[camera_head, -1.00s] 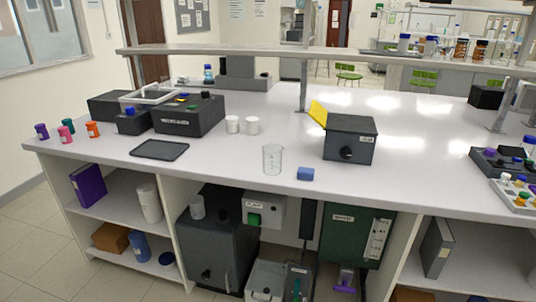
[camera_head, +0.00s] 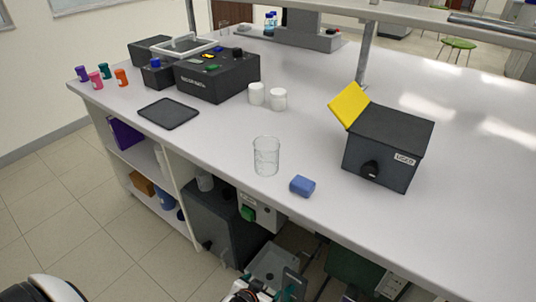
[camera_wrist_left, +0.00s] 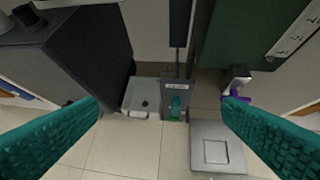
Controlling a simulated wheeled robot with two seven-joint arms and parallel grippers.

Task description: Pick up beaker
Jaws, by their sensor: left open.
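The clear glass beaker (camera_head: 266,156) stands upright on the white bench near its front edge in the head view. A small blue block (camera_head: 302,186) lies just to its right. My left gripper (camera_wrist_left: 160,101) shows in the left wrist view as two textured teal fingers, wide apart with nothing between them. It faces the equipment and floor under the bench. The beaker is not in the wrist view. My right gripper is not in view.
A dark box with a raised yellow flap (camera_head: 349,103) stands right of the beaker. Two white jars (camera_head: 277,99) stand behind it. A flat black tray (camera_head: 169,113) lies to the left. Under the bench, the wrist view shows a dark cabinet (camera_wrist_left: 85,62) and a green panel (camera_wrist_left: 232,32).

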